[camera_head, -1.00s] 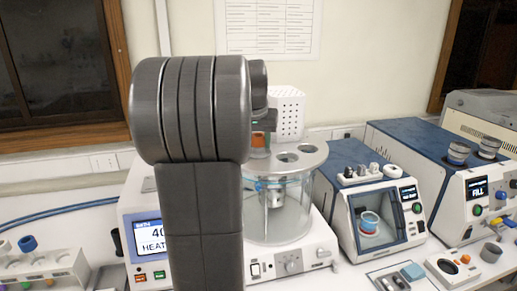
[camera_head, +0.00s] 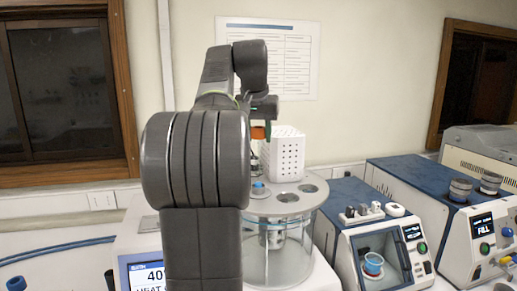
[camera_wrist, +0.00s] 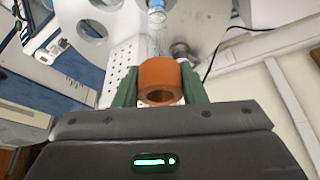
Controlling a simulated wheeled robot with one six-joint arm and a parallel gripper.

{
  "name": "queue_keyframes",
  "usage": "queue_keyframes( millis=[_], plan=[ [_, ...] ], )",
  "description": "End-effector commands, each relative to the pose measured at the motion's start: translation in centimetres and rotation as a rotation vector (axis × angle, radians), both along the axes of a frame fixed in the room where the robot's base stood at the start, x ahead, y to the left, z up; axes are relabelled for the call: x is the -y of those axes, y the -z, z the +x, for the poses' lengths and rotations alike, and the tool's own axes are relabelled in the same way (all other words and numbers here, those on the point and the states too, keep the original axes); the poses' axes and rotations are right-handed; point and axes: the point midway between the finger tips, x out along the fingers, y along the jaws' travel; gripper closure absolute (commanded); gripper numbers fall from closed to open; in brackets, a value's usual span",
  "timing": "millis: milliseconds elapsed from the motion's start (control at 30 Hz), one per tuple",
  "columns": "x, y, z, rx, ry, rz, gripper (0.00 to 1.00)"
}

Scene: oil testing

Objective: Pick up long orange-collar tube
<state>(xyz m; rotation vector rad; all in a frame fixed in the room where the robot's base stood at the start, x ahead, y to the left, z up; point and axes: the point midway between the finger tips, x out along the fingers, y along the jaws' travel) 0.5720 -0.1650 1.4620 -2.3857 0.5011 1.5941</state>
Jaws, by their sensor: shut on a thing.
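The orange collar (camera_wrist: 158,80) of the tube sits between the green fingers of my gripper (camera_wrist: 158,88) in the wrist view, with a finger against each side. In the head view, the same orange collar (camera_head: 258,132) is above the round clear bath lid (camera_head: 262,209), just left of the white perforated box. My gripper (camera_head: 262,112) is shut on it from above; my arm hides part of it. The tube's body below the collar is hard to make out. A small blue-topped piece (camera_head: 258,188) sits in the lid's left hole.
The white perforated box (camera_head: 284,151) stands close behind and right of the held tube. The lid has two open holes to the right. A blue-and-white machine (camera_head: 358,218) with small items on top stands further right. A heater display (camera_head: 146,273) is at the lower left.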

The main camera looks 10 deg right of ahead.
Motion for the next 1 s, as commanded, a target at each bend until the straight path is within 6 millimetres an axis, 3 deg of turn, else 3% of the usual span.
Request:
queue_keyframes(
  millis=[300,567,800,1000],
  plan=[
    [0.0,-4.3,0.0,0.003,0.001,0.0,0.97],
    [-2.3,-3.7,-5.2,0.003,-0.003,0.0,0.97],
    [-4.9,-3.7,-11.1,0.004,-0.003,-0.001,0.97],
    [-6.4,-3.8,-14.5,0.002,-0.001,0.0,0.97]
  ],
)
